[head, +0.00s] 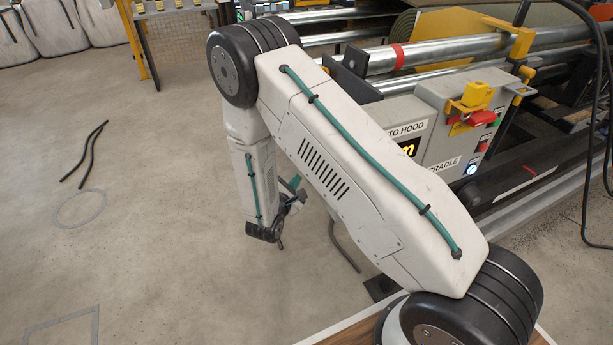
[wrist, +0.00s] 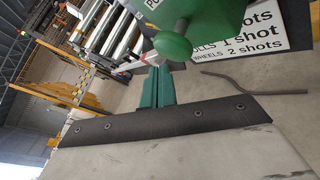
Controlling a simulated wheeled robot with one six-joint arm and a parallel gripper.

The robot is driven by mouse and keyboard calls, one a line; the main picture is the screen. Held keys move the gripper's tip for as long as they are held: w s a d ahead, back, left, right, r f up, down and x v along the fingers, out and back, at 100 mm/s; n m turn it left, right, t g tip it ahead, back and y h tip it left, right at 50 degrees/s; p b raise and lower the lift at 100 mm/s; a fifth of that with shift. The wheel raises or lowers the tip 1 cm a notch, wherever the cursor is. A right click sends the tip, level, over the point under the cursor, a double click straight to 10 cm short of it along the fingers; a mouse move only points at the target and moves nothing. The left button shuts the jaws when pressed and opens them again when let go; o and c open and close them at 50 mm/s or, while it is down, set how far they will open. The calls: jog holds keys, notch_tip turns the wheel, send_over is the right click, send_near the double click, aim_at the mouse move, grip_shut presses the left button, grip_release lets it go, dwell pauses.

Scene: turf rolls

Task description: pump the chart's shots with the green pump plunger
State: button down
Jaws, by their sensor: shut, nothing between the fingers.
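The green pump plunger (wrist: 176,46) ends in a round knob on a short stem, below a green pump body (wrist: 212,14) in the wrist view. The white chart (wrist: 270,40) beside it is partly cut off; I read "1 shot" and "WHEELS 2 shots". My gripper (wrist: 158,72) has its green fingers shut and empty, with their tips just below the knob in the picture; I cannot tell if they touch it. In the head view my gripper (head: 293,190) hangs low over the floor, and I cannot make out the pump or chart there.
A machine with metal rollers (head: 440,50) fills the right of the head view. Its grey control box (head: 450,110) carries a red switch (head: 478,118). A black hose (head: 85,155) lies on the floor. The floor at left is mostly clear.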

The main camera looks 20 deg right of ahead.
jog(key=shift+a, duration=2.5)
